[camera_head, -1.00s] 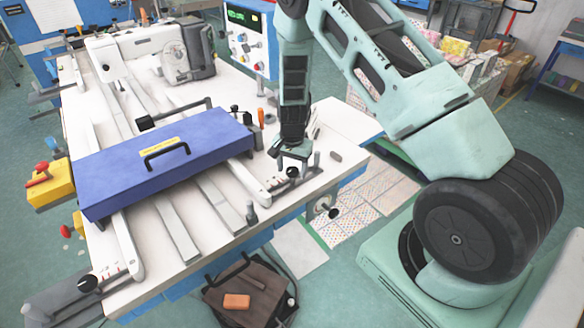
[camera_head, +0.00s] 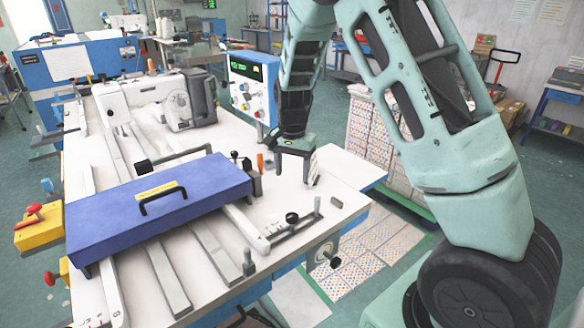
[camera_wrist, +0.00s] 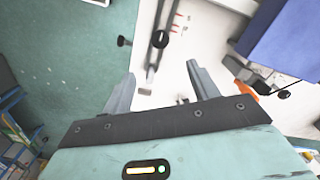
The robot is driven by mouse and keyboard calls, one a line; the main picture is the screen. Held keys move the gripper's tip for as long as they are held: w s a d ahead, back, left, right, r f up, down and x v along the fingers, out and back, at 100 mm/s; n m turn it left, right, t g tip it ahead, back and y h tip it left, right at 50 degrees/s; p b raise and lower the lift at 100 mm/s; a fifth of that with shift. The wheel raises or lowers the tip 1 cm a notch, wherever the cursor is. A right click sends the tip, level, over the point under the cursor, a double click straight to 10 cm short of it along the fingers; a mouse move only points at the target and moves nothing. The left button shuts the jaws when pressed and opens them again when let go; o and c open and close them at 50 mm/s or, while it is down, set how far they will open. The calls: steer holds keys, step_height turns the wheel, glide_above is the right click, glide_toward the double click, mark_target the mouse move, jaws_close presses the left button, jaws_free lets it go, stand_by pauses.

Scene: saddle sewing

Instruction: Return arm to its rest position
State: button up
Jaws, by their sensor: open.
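My gripper (camera_head: 296,168) hangs from my arm over the right part of the white work table (camera_head: 330,165) in the head view. In the wrist view my gripper (camera_wrist: 158,88) shows its two fingers spread apart with nothing between them. Below the fingers is the white table top (camera_wrist: 195,75) with a dark rail and a black knob (camera_wrist: 160,39). A small grey block (camera_wrist: 146,91) lies on the table, seen between the fingers. In the head view the gripper appears above the table, but its exact height is hard to tell.
A long blue box with a black handle (camera_head: 160,208) lies across the table, left of my gripper. A control box with a green display (camera_head: 250,85) and a sewing machine head (camera_head: 185,105) stand behind. An orange-handled tool (camera_head: 260,163) is near the gripper. Patterned stacks (camera_head: 375,125) stand to the right.

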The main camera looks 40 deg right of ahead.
steer(key=shift+r, duration=0.9)
steer(key=s+a+r+n+y+b, duration=0.1)
steer(key=s+a+r+n, duration=0.1)
steer(key=s+a+n, duration=0.65)
steer(key=s+a+r+n+y+b, duration=0.15)
steer(key=s+a, duration=0.35)
steer(key=a, duration=0.8)
steer(key=s+a+n+h, duration=0.1)
steer(key=s+n, duration=0.3)
steer(key=s, duration=0.4)
steer(key=s+a+n+h, duration=0.1)
steer(key=s+a+n, duration=0.2)
steer(key=s+n, duration=0.2)
steer(key=s, duration=0.3)
steer(key=shift+s+a+f+n, duration=0.2)
steer(key=shift+s+a+n, duration=0.1)
steer(key=shift+a, duration=0.1)
